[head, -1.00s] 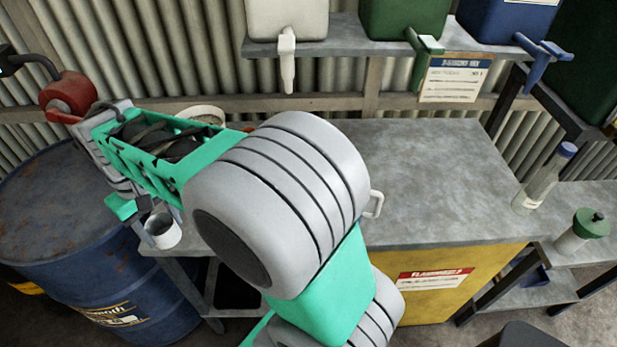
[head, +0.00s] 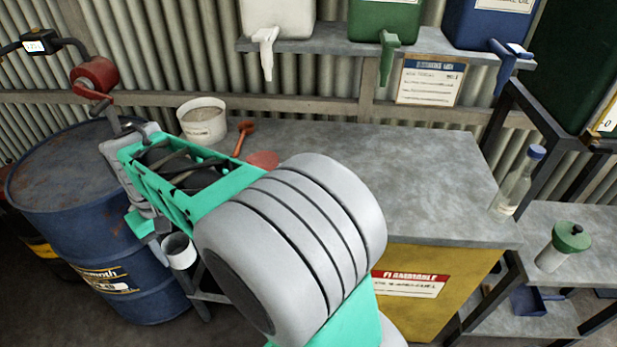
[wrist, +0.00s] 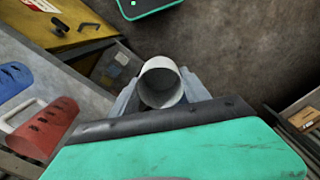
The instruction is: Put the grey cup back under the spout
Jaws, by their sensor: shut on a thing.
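The grey cup (head: 179,251) is in my gripper (head: 163,245), off the bench's front left corner and in front of the blue drum. In the wrist view the cup (wrist: 161,82) sits between the two fingers (wrist: 162,97), and its open mouth shows. It looks close to upright; its inside looks empty. Three spouts show on the shelf tanks: a white spout (head: 265,53), a green spout (head: 388,52) and a blue spout (head: 505,65). They are well above and right of the cup. Which spout is the cup's cannot be told.
The grey bench (head: 420,170) has a clear right part. A pale tub (head: 203,121) and a red scoop-like thing (head: 243,137) stand at its back left. A blue drum (head: 75,215) with a red pump (head: 93,75) is at left. A bottle (head: 517,182) stands at the bench's right end.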

